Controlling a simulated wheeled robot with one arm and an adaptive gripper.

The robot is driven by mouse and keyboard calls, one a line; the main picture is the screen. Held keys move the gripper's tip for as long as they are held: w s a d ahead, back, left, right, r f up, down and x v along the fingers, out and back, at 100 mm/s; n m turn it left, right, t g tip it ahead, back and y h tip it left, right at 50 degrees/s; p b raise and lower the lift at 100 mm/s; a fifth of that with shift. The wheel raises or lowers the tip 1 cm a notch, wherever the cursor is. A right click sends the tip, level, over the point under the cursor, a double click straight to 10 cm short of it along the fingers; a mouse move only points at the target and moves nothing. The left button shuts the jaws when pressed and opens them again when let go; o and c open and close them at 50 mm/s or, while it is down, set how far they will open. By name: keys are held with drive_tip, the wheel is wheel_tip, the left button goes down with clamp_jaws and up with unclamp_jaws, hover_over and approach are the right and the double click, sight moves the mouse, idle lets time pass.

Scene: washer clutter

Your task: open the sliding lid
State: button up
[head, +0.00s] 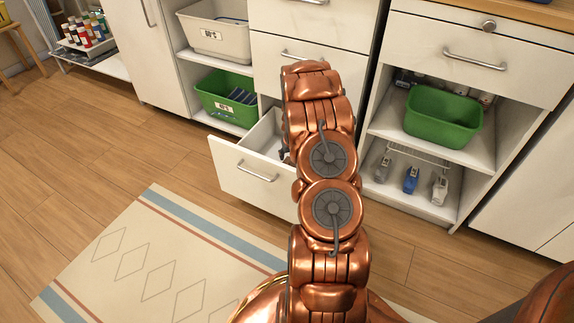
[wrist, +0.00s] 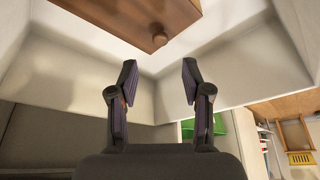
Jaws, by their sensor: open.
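A brown wooden box (wrist: 125,18) with a small round knob (wrist: 159,39) shows at the top of the wrist view. It lies inside a white drawer (wrist: 75,75). The knob is on the face turned toward me; I cannot tell where the lid's edges are. My gripper (wrist: 159,64) is open and empty, its two dark fingers apart and pointing toward the box. The knob is beyond the fingertips, roughly in line with the gap between them. In the head view the open drawer (head: 228,180) is partly covered by my arm, which hides the box and gripper.
White cabinets line the wall. Left of the drawer, a green bin (head: 225,97) sits below a beige bin (head: 217,34). On the right, a green tub (head: 442,116) stands above several spray bottles (head: 411,180). A patterned rug (head: 150,265) covers the floor in front.

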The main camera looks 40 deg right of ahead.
sight(287, 162)
drive_tip(key=shift+b+x, duration=0.95)
drive_tip(key=shift+x, duration=2.8)
clamp_jaws()
